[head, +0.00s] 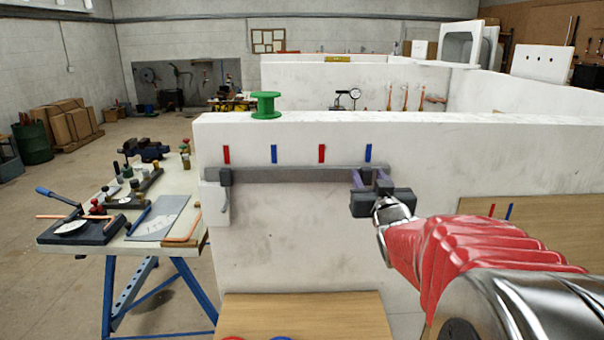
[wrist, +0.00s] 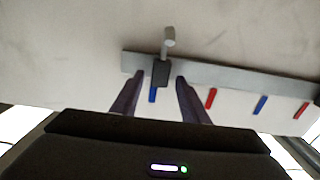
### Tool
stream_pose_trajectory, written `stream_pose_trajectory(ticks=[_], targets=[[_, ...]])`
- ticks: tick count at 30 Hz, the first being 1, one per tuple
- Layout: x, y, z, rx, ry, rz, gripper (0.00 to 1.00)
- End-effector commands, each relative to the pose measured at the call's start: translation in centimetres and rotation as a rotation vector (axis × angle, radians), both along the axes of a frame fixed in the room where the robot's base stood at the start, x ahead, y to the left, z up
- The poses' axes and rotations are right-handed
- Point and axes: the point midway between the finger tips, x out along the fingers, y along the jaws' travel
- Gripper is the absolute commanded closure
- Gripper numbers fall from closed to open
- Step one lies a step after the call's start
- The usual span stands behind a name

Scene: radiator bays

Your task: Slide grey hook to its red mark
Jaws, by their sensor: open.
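A grey rail (head: 290,174) runs along the upper face of a white wall, and it also shows in the wrist view (wrist: 240,76). A dark slider block (wrist: 161,73) with a light grey hook (wrist: 168,38) sits at the rail's right end in the head view, by the right-hand blue mark (head: 368,152). My gripper (head: 371,180) is open there, its purple fingers (wrist: 159,78) on either side of the block with gaps visible. Red marks stand above the rail at the far left (head: 226,154) and right of centre (head: 321,153). My gripper mostly hides this hook in the head view.
Another dark slider (head: 225,177) with a pale hook (head: 224,200) sits at the rail's left end. A second blue mark (head: 274,153) lies between the red marks. A green spool (head: 265,105) stands on the wall top. A cluttered workbench (head: 192,190) stands left.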

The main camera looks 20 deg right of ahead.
Motion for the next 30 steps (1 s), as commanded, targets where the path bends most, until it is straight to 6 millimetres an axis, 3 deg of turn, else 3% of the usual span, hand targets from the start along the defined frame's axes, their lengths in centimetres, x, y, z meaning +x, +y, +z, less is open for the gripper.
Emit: stream_pose_trajectory(ticks=[9,27,30], targets=[[0.05,-0.20,0.01,0.000,0.000,-0.002,0.59],[-0.06,-0.32,0.01,0.000,0.000,-0.005,1.00],[-0.06,-0.33,0.01,0.000,0.000,-0.005,1.00]])
